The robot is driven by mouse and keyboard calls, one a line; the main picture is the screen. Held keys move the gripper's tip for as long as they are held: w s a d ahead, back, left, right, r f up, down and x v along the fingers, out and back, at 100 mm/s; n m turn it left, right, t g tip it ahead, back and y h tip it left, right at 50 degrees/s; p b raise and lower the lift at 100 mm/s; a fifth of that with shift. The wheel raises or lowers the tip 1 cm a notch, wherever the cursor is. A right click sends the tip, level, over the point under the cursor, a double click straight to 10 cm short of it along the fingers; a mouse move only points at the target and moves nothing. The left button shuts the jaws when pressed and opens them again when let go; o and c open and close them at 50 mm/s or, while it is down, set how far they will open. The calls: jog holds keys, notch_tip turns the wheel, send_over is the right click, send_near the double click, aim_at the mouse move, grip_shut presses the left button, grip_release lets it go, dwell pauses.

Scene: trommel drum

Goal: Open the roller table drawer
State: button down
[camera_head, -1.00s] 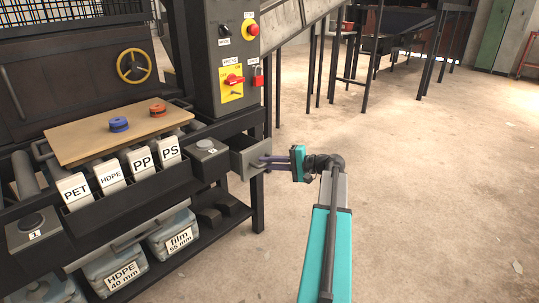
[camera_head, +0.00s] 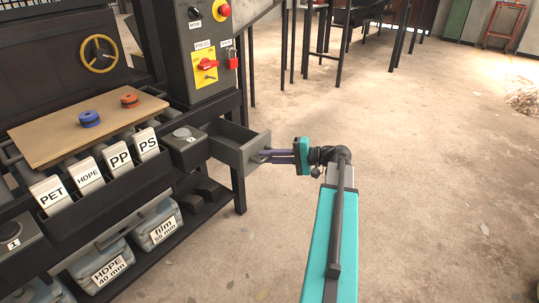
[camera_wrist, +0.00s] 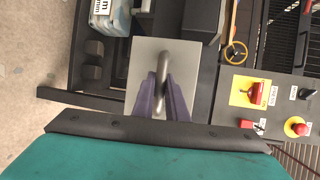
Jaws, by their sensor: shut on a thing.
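The roller table drawer (camera_head: 241,151) is a grey box at the right end of the roller table (camera_head: 115,184). It stands pulled out toward the right, and its hollow inside shows in the head view. My gripper (camera_head: 267,155) is at its front face, with the fingers shut on the drawer handle. In the wrist view the drawer's pale grey front (camera_wrist: 187,62) faces me, and the curved grey handle (camera_wrist: 162,66) runs between the purple fingers of my gripper (camera_wrist: 162,98). The lower part of the handle is hidden between the fingers.
A control cabinet with a red switch (camera_head: 207,64) stands behind the drawer. Tubs sit on the lower shelf. The floor (camera_head: 420,170) to the right is clear.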

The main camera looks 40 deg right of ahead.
jog(key=shift+w+d, duration=0.1)
jog(key=shift+d, duration=0.1)
jog(key=c, duration=1.8)
grip_release()
jog(key=shift+o, duration=0.2)
jog(key=shift+a, duration=0.15)
jog(key=p+v, duration=0.3)
jog(key=v, duration=1)
jog(key=shift+s+d+p, duration=0.2)
jog(key=shift+s+p, duration=0.15)
